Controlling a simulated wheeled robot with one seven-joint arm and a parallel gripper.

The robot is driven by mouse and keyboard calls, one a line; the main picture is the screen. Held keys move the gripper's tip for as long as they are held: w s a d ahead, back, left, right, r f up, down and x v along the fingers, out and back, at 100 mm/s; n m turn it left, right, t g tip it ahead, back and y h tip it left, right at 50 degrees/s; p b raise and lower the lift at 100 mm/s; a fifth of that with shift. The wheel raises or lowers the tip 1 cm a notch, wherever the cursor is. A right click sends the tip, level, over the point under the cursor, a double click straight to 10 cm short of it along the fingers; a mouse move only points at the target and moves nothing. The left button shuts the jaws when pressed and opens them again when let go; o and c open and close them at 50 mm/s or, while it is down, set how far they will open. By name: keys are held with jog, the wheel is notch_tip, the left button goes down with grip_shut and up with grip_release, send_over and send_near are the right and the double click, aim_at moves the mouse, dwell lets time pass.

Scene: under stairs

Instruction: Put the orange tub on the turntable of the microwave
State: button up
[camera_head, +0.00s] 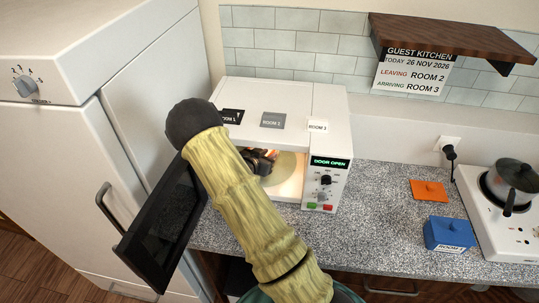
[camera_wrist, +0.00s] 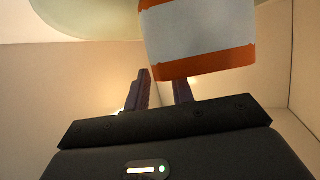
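The microwave (camera_head: 330,130) stands open on the counter, its display reading DOOR OPEN. My gripper (camera_head: 262,162) is inside its lit chamber, partly hidden by my arm. In the wrist view, the orange tub (camera_wrist: 200,35) with a large white label fills the upper middle. It lies just beyond the fingertips and overlaps the right one. My gripper (camera_wrist: 163,88) has its two fingers apart, with an empty gap visible between them. The pale turntable (camera_wrist: 75,14) shows at the top left, beside the tub; it also shows in the head view (camera_head: 286,171). The tub's contact with it is not clear.
The open microwave door (camera_head: 160,235) sticks out at left, near the fridge (camera_head: 60,150). Chamber walls are close around my gripper.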

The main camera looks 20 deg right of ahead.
jog(key=b+v, duration=0.2)
jog(key=v, duration=0.8)
jog(key=shift+a, duration=0.15)
jog(key=s+a+r+n+g+y, duration=0.1)
jog(key=s+a+r+n+y, duration=0.3)
jog(key=s+a+n+y, duration=0.55)
jog(key=s+d+r+n+g+y, duration=0.1)
jog(key=s+d+r+n+g, duration=0.1)
jog(key=s, duration=0.9)
jog(key=shift+r+g+y, duration=0.35)
jog(key=shift+r+g, duration=0.1)
jog(key=shift+g, duration=0.45)
jog(key=shift+s+d, duration=0.1)
jog(key=shift+d, duration=0.15)
